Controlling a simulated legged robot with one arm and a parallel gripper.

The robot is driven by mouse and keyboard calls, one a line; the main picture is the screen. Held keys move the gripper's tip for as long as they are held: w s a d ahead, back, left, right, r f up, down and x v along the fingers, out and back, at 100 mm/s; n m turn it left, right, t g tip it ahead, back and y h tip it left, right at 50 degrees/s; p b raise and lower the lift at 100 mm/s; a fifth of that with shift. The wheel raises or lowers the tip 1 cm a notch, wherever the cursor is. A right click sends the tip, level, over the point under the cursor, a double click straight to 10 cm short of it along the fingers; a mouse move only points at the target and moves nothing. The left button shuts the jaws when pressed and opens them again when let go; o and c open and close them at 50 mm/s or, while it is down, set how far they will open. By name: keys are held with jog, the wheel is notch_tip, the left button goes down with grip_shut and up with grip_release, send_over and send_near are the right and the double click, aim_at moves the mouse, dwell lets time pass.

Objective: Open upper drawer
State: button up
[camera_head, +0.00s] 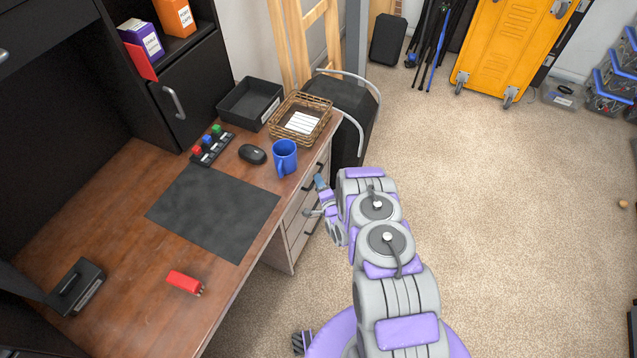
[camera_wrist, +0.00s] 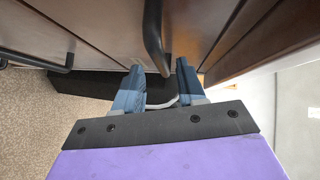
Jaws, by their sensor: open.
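The upper drawer (camera_wrist: 195,25) is in the desk's right-hand drawer unit, just under the desktop, and looks closed. Its dark bar handle (camera_wrist: 153,40) shows in the wrist view; the handle (camera_head: 313,168) is small in the head view. My gripper (camera_wrist: 159,82) is open, with blue-grey fingers on either side of the handle's near end in the picture. I cannot tell whether a finger touches it. In the head view my gripper (camera_head: 317,197) is beside the drawer fronts, below the desktop edge. A lower drawer's handle (camera_wrist: 42,62) is at left in the wrist view.
On the desk (camera_head: 133,175) near this end are a blue mug (camera_head: 284,158), a wicker basket (camera_head: 301,117), a black tray (camera_head: 250,104) and a mouse (camera_head: 252,154). A black bin-like object (camera_head: 345,105) stands behind the drawers. The carpet (camera_head: 480,200) to the right is mostly clear.

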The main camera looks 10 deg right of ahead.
jog(key=shift+w+a+f, duration=0.1)
jog(key=shift+w+a, duration=0.5)
jog(key=shift+w, duration=0.35)
jog(key=shift+d, duration=0.55)
jog(key=shift+c, duration=0.7)
jog(key=shift+a, duration=0.35)
jog(key=c, duration=0.6)
grip_shut()
jog(key=shift+s, duration=0.1)
